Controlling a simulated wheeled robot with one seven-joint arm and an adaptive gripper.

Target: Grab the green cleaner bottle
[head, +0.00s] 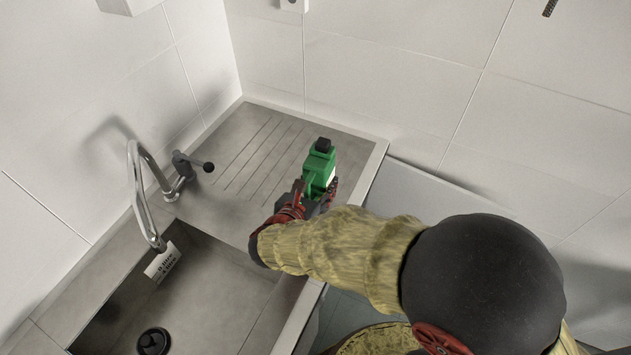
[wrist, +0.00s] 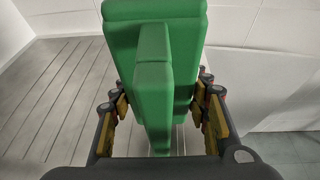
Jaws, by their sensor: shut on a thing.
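The green cleaner bottle (head: 319,168) has a black cap and stands over the grooved drainboard beside the sink in the head view. In the wrist view the bottle (wrist: 154,75) fills the middle, with its handle facing the camera. My gripper (head: 308,198) is at the bottle's near side, and its fingers (wrist: 160,115) are on both sides of the bottle, shut on it. The bottle's lower part is hidden behind my gripper, so I cannot tell whether its base touches the drainboard.
The drainboard (head: 237,148) is otherwise bare. A curved metal faucet (head: 143,190) and a lever with a black knob (head: 194,163) stand to the left. The sink basin (head: 205,300) lies at the front left, with a label on its wall. Tiled walls close off the back and left.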

